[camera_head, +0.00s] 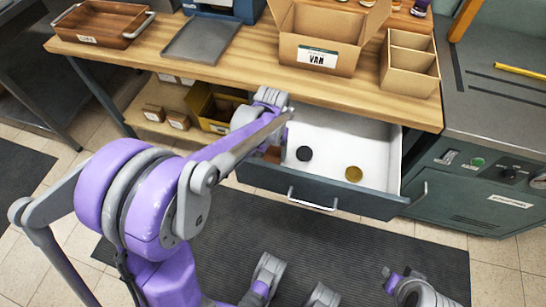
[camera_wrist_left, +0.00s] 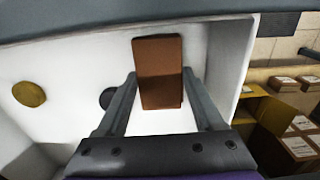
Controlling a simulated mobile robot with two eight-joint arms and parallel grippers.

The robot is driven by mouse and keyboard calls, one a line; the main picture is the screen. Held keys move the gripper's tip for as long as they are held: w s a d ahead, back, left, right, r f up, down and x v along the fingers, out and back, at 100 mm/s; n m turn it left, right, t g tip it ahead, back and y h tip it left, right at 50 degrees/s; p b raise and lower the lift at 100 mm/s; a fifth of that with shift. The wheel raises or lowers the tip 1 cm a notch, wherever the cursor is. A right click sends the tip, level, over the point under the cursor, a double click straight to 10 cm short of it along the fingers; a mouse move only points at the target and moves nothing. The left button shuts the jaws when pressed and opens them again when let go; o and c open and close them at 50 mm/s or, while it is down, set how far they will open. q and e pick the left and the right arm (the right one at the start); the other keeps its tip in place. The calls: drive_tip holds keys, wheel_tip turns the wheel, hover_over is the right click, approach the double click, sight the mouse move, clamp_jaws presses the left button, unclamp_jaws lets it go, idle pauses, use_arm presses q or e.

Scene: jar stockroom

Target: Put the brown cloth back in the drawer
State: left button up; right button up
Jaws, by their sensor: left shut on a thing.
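The brown cloth (camera_wrist_left: 160,62) is a folded rectangular pad. It sits between the two fingertips of my left gripper (camera_wrist_left: 159,78) in the left wrist view, and the gripper is shut on it. The drawer (camera_head: 330,127) is pulled open under the wooden bench, with a white inside and a dark front. The left gripper and cloth are at the left part of the drawer, over its white floor. In the head view my arm hides most of the cloth. I cannot tell whether the cloth touches the drawer floor.
A black disc (camera_head: 304,153) and a gold disc (camera_head: 354,174) lie in the drawer. A yellow bin (camera_head: 203,105) stands left of the drawer on the lower shelf. A cardboard box (camera_head: 312,52), a divided box (camera_head: 410,75), a grey tray (camera_head: 201,40) and a wooden tray (camera_head: 98,24) stand on the bench.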

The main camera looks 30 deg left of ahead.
use_arm(q)
drive_tip(key=shift+f, duration=1.3)
drive_tip(key=shift+b, duration=0.3)
drive_tip(key=shift+f, duration=0.15)
drive_tip(key=o, duration=1.3)
